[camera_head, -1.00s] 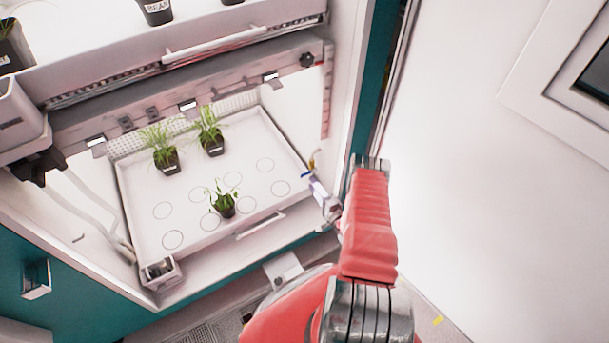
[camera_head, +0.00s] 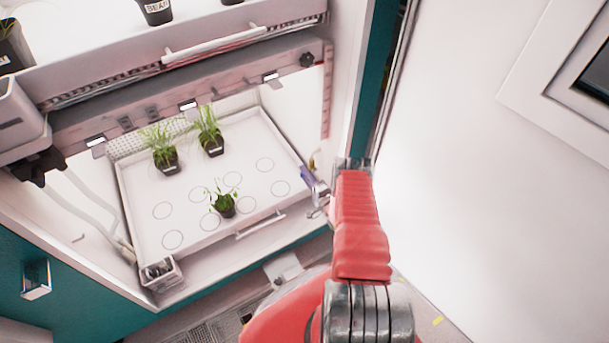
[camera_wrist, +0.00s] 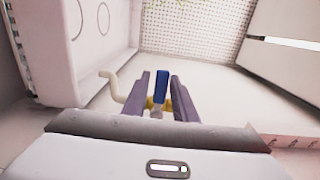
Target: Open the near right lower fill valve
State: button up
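The fill valve has a blue lever (camera_wrist: 161,86) and a brass-yellow body (camera_wrist: 151,103), seen in the wrist view at the right end of the lower tray. A pale bent pipe (camera_wrist: 110,88) runs beside it. In the head view only a bit of the brass valve body (camera_head: 312,164) shows, above my gripper (camera_head: 315,189). In the wrist view my gripper (camera_wrist: 160,90) has its two purple fingers apart, one on each side of the blue lever. Gaps show between the lever and both fingers. The lower part of the valve is partly hidden by the gripper.
The white lower tray (camera_head: 150,213) holds several potted plants and stands close to my gripper's left. The chamber's right wall (camera_head: 340,100) is close on the right. An upper shelf (camera_head: 120,75) hangs above. A white panel (camera_head: 470,200) fills the right side.

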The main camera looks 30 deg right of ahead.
grip_shut()
jog(key=shift+a, duration=0.15)
dwell(0.4)
